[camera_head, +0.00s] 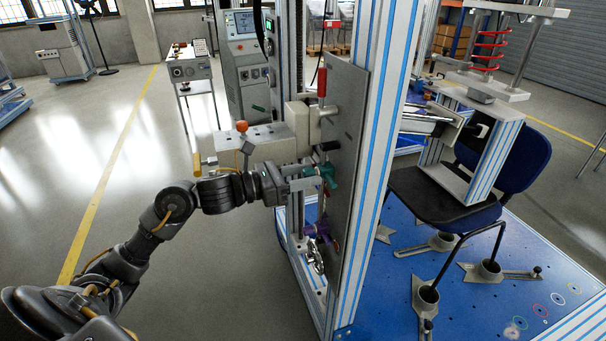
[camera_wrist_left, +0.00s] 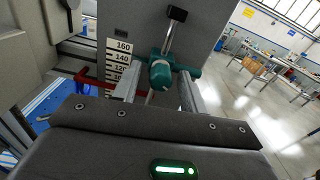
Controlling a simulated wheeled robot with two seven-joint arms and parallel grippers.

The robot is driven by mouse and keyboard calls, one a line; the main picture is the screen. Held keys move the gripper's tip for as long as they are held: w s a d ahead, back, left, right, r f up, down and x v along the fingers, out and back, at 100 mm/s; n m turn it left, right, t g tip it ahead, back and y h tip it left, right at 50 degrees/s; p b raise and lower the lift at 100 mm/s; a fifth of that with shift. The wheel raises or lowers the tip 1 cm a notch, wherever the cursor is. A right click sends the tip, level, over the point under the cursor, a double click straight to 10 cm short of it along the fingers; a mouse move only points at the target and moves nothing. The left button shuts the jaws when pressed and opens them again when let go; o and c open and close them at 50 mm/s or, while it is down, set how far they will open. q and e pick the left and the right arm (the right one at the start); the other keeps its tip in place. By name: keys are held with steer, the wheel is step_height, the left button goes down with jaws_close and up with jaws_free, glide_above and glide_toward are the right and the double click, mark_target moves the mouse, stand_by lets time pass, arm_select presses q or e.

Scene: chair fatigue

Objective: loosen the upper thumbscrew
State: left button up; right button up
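The upper thumbscrew is a teal knob (camera_head: 328,173) on the grey upright plate (camera_head: 347,120). In the left wrist view, the teal knob (camera_wrist_left: 161,74) sits between the two finger ends of my left gripper (camera_wrist_left: 163,92). The fingers stand apart, with a gap visible on both sides of the knob's front end. In the head view my left gripper (camera_head: 307,178) reaches the knob from the left. Whether a finger touches the knob's cross piece I cannot tell. A purple knob (camera_head: 318,230) sits lower on the same rig. My right gripper is out of view.
A black-tipped lever (camera_wrist_left: 177,15) rises just above the teal knob. A scale strip (camera_wrist_left: 118,65) is to its left in the wrist view. A red handle (camera_head: 322,82) is higher on the rig. The blue-striped post (camera_head: 380,130) and office chair (camera_head: 440,195) stand right. Floor at left is open.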

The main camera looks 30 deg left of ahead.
arm_select(q)
jaws_close()
